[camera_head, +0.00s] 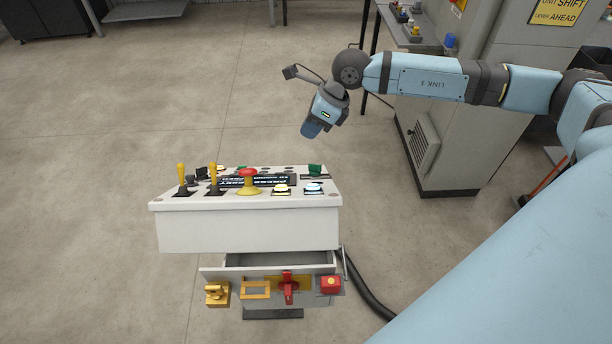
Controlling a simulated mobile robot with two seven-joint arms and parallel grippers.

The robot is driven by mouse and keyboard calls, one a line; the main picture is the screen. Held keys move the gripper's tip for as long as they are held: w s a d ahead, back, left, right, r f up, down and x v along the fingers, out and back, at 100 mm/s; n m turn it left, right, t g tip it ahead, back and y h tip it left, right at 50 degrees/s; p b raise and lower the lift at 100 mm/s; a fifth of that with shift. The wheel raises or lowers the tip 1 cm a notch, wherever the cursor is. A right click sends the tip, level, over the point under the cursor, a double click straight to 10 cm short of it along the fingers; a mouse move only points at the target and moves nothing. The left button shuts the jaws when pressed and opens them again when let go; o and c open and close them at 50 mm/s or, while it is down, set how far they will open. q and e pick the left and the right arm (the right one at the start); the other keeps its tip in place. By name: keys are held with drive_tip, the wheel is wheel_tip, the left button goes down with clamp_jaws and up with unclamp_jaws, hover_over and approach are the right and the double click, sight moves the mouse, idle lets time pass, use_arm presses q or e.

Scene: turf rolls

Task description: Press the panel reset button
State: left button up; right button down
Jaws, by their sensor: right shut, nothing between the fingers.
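The white control panel (245,232) stands in the lower middle of the head view. On its top are a red mushroom button (248,174) on a yellow base, a lit yellowish-white button (281,188) and a lit bluish-white button (313,187). I cannot read which one is marked reset. My right gripper (311,129) comes in from the right and points down. It appears above and beyond the panel's right part, apart from it. It is shut and empty. My left gripper is not in view.
Two yellow levers (182,175) stand at the panel's left, and green switches (315,170) at its back. A front drawer (278,261) is open below, with a red handle (288,286) and red button box (331,284). A grey cabinet (440,140) stands right. The left floor is clear.

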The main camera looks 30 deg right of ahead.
sight(313, 187)
drive_tip(key=shift+d, duration=0.1)
drive_tip(key=s+a+f+b, duration=0.1)
drive_tip(key=f, duration=0.1)
drive_tip(key=s+a+f+b, duration=0.1)
drive_tip(key=s+f, duration=0.2)
drive_tip(key=f, duration=0.1)
drive_tip(key=shift+s+a+f+b, duration=0.1)
drive_tip(key=shift+s+a+b, duration=0.05)
drive_tip(key=shift+a+b, duration=0.25)
drive_tip(key=shift+s+a+f, duration=0.15)
drive_tip(key=shift+s+f, duration=0.1)
drive_tip(key=shift+f, duration=0.05)
drive_tip(key=shift+b, duration=0.3)
idle(1.5)
drive_tip(key=shift+s+a+f+b, duration=0.15)
drive_tip(key=shift+s+f+b, duration=0.1)
drive_tip(key=shift+f+b, duration=0.15)
